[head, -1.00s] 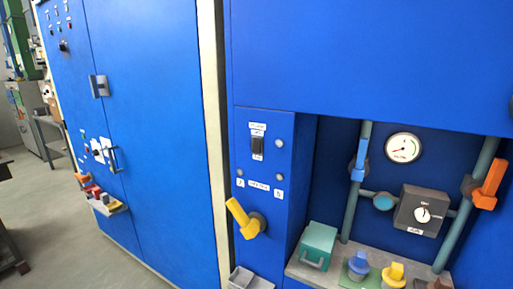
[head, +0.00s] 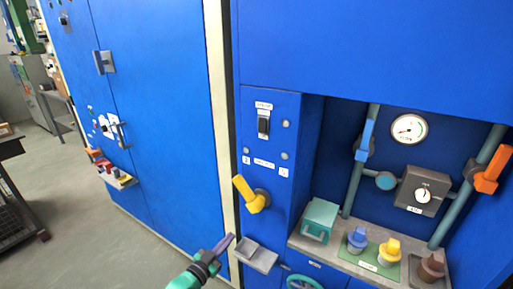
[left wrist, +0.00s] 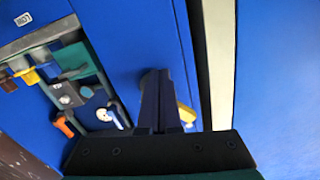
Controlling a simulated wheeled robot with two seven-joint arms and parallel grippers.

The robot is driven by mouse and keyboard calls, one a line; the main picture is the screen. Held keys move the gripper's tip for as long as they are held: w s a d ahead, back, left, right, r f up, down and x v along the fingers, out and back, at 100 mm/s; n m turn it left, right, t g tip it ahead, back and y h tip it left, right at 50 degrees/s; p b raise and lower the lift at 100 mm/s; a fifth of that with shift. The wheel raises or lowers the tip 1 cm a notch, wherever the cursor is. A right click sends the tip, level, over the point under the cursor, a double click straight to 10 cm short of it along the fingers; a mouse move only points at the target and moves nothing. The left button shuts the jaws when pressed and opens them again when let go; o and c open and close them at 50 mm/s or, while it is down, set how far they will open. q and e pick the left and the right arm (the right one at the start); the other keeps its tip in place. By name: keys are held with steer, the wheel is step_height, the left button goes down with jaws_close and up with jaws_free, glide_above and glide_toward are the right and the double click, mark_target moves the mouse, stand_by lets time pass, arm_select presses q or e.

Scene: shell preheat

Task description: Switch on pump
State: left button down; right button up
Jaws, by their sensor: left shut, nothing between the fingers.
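A black rocker switch (head: 263,124) sits under a white label on the blue column of the panel, with small round lamps beside it. Below it is a yellow lever handle (head: 250,194), tilted to the upper left. A dark box with a white rotary knob (head: 422,195) is mounted among the pipes at the right. The labels are too small to read, so I cannot tell which control is the pump's. My left gripper (head: 226,242) is shut and empty, below and left of the yellow lever and apart from it. Its closed fingers (left wrist: 160,103) partly cover the yellow lever (left wrist: 187,116) in the left wrist view.
A grey tray (head: 254,256) juts out just right of my left gripper. A teal box (head: 319,220) and blue, yellow and brown knobbed pieces stand on the ledge. A gauge (head: 409,129), blue handle (head: 366,137) and orange handle (head: 491,169) are in the recess. Open floor lies left.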

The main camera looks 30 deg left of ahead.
arm_select(q)
steer(key=d+r+n+t, duration=0.1)
steer(key=d+r+t, duration=0.1)
steer(key=r, duration=1.2)
steer(key=d+r+n+t+p, duration=0.1)
steer(key=r+t, duration=0.4)
steer(key=r, duration=0.9)
steer(key=shift+w+d+t, duration=0.15)
steer(key=shift+d+t, duration=0.15)
steer(key=shift+d, duration=0.25)
steer(key=p, duration=0.3)
glide_toward(262, 127)
step_height(262, 127, up, 5)
steer(key=w, duration=0.1)
steer(key=w+f, duration=0.1)
steer(key=w, duration=0.1)
steer(key=shift+w+d, duration=0.1)
steer(key=shift+w, duration=0.15)
steer(key=shift+w+f, duration=0.15)
steer(key=shift+w, duration=0.45)
